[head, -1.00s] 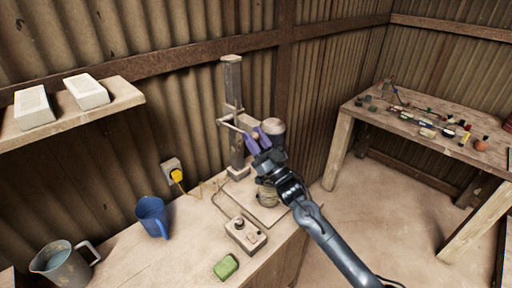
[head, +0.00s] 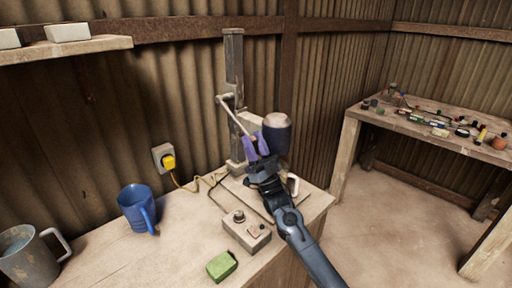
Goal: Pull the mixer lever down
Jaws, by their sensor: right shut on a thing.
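The mixer stands at the back of the bench, with a tall post (head: 234,70) and a dark, pale-topped motor head (head: 277,135). Its thin lever (head: 233,115) slopes down to the right from the post. My right gripper (head: 262,144), with purple fingers, is shut on the lever's lower end, just left of the motor head. The fingers hide that end. My right arm covers much of the space below the head, where a pale handle (head: 293,185) shows. My left gripper is not in view.
A control box (head: 246,233) and a green block (head: 221,266) lie on the bench in front of the mixer. A yellow plug (head: 168,162) sits in the wall socket. A cluttered table (head: 430,129) stands right.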

